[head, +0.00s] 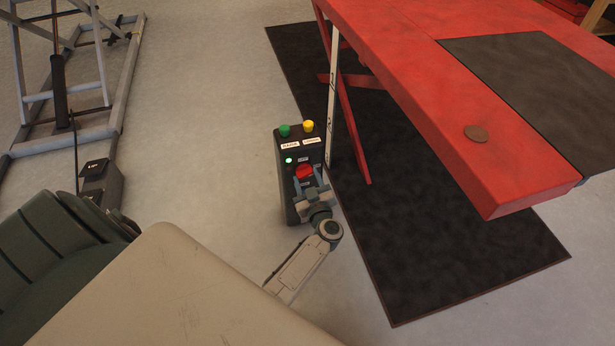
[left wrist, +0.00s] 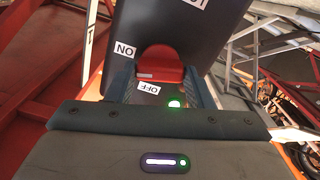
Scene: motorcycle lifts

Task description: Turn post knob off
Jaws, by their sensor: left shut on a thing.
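The dark control post (head: 285,190) stands on the floor left of the red lift. Its red knob (head: 304,171) sits below a green button (head: 285,130), a yellow button (head: 308,126) and a lit green lamp (head: 289,160). My left gripper (head: 308,180) is at the post's face, its fingers on either side of the knob. In the left wrist view the red knob (left wrist: 160,65) sits between the fingers, and they are shut on it. An ON label (left wrist: 125,50) and an OFF label (left wrist: 149,88) show beside it. My right gripper is not in view.
The red lift table (head: 430,90) overhangs a black mat (head: 440,235) to the right of the post. A grey lift frame (head: 125,75) with a small dark box (head: 100,180) stands at the left. Bare floor (head: 210,120) lies between them.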

